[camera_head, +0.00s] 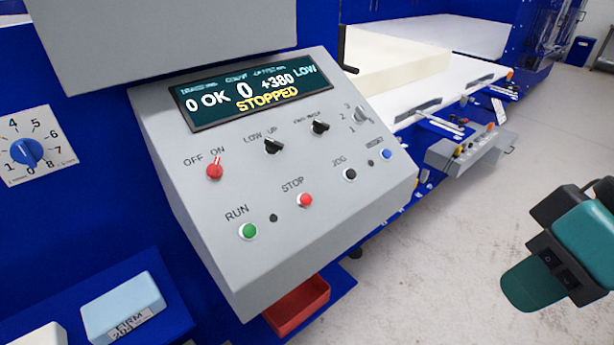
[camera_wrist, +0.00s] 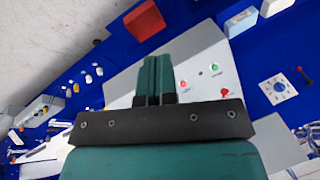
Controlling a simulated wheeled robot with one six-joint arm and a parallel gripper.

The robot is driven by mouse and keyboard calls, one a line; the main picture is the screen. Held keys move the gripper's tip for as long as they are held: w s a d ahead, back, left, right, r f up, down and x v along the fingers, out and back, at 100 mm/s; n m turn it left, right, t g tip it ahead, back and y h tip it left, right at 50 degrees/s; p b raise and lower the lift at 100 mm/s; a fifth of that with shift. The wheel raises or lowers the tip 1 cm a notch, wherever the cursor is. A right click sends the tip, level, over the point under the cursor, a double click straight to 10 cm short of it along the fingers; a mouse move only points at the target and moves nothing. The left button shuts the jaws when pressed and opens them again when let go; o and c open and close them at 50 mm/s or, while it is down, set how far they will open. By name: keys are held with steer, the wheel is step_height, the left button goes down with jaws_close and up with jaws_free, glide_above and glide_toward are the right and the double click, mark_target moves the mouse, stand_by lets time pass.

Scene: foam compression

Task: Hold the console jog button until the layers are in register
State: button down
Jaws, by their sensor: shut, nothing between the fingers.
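The grey console (camera_head: 290,215) has a black jog button (camera_head: 350,174) at its right, with the label JOG above it. The display (camera_head: 248,92) reads 0 OK, 0, +380, LOW and STOPPED. In the wrist view, my gripper (camera_wrist: 154,64) has its two teal fingers together, shut and empty, in front of the console face (camera_wrist: 205,55). I cannot make out the jog button in that view. In the head view, my teal and black arm end (camera_head: 550,260) is at the lower right, well apart from the button; its fingertips do not show clearly.
A green RUN button (camera_head: 249,231), red STOP button (camera_head: 305,200) and blue button (camera_head: 387,154) sit near the jog button. Knobs line the row above. A cream foam block (camera_head: 395,62) lies on the machine behind. A red bin (camera_head: 297,306) is below the console.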

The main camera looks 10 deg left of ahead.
mark_target(351, 174)
steer(key=shift+w, duration=0.1)
steer(key=w+a+m+t+y, duration=0.1)
steer(key=w+a+m+t, duration=0.3)
steer(key=w+m, duration=0.4)
steer(key=w+a+f+m+t+y, duration=0.1)
steer(key=w+a+m+t, duration=0.3)
steer(key=w+m, duration=0.5)
steer(key=w+a+f+m+t+y, duration=0.1)
steer(key=w+a+m+t+y, duration=0.2)
steer(key=w+m, duration=0.5)
steer(key=shift+w+a+m+t, duration=0.4)
steer(key=shift+a+m, duration=0.45)
steer(key=shift+m, duration=0.75)
steer(key=shift+w+a+f+b, duration=0.45)
steer(key=shift+a+f+b, duration=0.2)
steer(key=shift+f, duration=0.6)
steer(key=shift+w+a+f+b, duration=0.45)
steer(key=shift+a+f+b, duration=0.2)
steer(key=shift+f, duration=0.6)
steer(key=shift+w+a+f+b, duration=0.5)
steer(key=shift+f+b, duration=0.25)
steer(key=shift+f, duration=0.5)
steer(key=shift+a+f, duration=0.1)
steer(key=shift+f, duration=0.05)
steer(key=shift+a+f, duration=0.1)
steer(key=shift+f, duration=0.15)
